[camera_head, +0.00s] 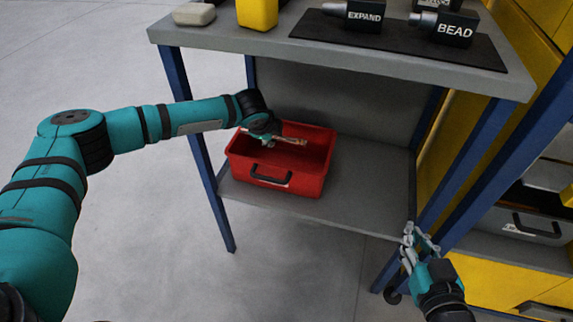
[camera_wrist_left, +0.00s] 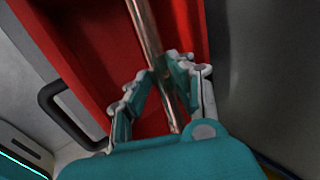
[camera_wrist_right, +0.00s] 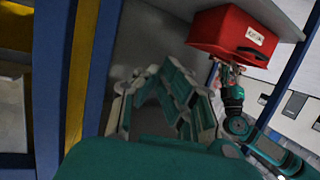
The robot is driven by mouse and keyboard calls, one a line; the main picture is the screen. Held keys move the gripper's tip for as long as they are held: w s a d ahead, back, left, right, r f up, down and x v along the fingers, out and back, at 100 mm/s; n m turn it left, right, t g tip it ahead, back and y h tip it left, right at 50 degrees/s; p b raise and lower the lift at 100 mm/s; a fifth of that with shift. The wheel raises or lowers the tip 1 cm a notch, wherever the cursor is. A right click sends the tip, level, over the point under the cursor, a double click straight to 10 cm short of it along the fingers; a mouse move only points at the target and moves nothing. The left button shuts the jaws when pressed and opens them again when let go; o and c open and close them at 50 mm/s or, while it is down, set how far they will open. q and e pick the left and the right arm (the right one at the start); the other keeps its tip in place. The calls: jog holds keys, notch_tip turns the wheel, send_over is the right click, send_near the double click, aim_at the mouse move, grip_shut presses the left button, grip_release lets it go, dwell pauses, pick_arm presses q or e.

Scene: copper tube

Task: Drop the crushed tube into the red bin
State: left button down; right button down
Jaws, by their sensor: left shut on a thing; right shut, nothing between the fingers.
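The copper tube (camera_head: 291,140) is held by my left gripper (camera_head: 268,138) over the open top of the red bin (camera_head: 312,186). In the left wrist view the left gripper (camera_wrist_left: 157,78) is shut on the tube (camera_wrist_left: 146,30), with the red inside of the bin (camera_wrist_left: 85,45) behind it. Whether the tube touches the bin is hard to tell. My right gripper (camera_head: 416,246) is shut and empty, low at the right near the bench's front leg. The right wrist view shows the bin (camera_wrist_right: 232,32) too.
The bin stands on the lower shelf (camera_head: 365,185) of a blue-legged bench, under its grey top (camera_head: 240,45). EXPAND (camera_head: 360,14) and BEAD (camera_head: 455,28) tools lie on a black mat on top. Yellow cabinets are at the right. Floor is clear at the left.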

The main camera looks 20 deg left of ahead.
pick_arm(q)
jog(key=shift+f+b, duration=0.65)
jog(key=shift+b, duration=0.05)
pick_arm(e)
notch_tip(320, 180, up, 7)
jog(key=w+a+t+y, duration=0.1)
jog(key=t, duration=0.3)
jog(key=shift+w+a+f+y, duration=0.15)
jog(key=shift+f+y, duration=0.05)
jog(key=shift+y, duration=0.1)
pick_arm(q)
jog(key=c, duration=1.1)
grip_release()
jog(key=v, duration=1.2)
